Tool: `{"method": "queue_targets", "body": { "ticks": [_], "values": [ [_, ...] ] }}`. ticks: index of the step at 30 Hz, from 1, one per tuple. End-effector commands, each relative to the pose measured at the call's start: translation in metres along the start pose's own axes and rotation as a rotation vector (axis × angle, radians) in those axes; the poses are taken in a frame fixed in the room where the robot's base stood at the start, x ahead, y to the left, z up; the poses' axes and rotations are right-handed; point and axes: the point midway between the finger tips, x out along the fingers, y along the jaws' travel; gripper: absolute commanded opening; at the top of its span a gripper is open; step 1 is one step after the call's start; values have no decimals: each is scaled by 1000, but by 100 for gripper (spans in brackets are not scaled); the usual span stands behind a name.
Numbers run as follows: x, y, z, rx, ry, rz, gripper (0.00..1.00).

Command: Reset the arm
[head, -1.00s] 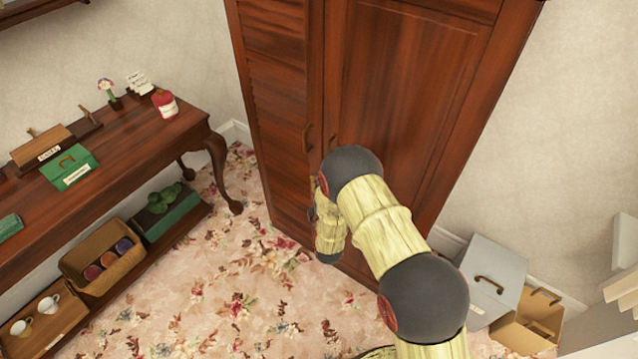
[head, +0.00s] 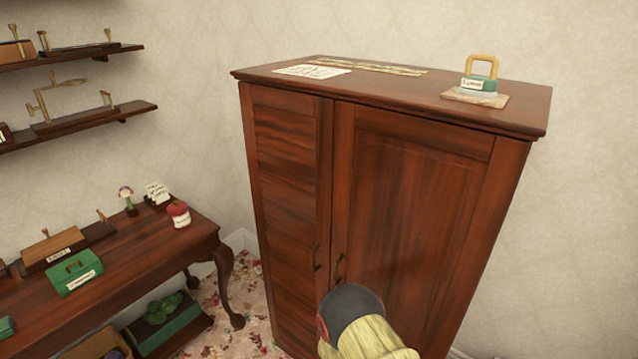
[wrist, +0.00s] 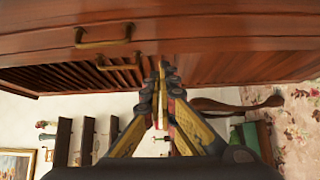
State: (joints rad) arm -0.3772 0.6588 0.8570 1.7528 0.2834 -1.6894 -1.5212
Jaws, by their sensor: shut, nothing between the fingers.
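My arm (head: 352,318) shows at the bottom of the head view, in front of the lower part of a wooden wardrobe (head: 415,200). My gripper is hidden in the head view. In the wrist view my gripper (wrist: 163,72) is shut and empty, its fingers meeting at the tips. The fingertips appear close to the wardrobe front (wrist: 210,42); I cannot tell whether they touch it. Two brass handles (wrist: 104,36) show on the wardrobe doors, up and left of the fingertips. Both doors look shut.
A green item with a yellow handle (head: 480,80) sits on the wardrobe top. Floral carpet (head: 258,320) shows between.

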Motion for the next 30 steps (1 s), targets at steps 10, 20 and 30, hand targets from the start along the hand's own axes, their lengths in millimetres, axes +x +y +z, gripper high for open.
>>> {"method": "queue_targets", "body": {
  "ticks": [10, 20, 30],
  "values": [
    [-40, -119, 2, 357, -84, -467, 0],
    [-115, -146, -5, 717, -379, -985, 0],
    [-185, -19, 11, 979, -784, -1247, 0]
  ]
}}
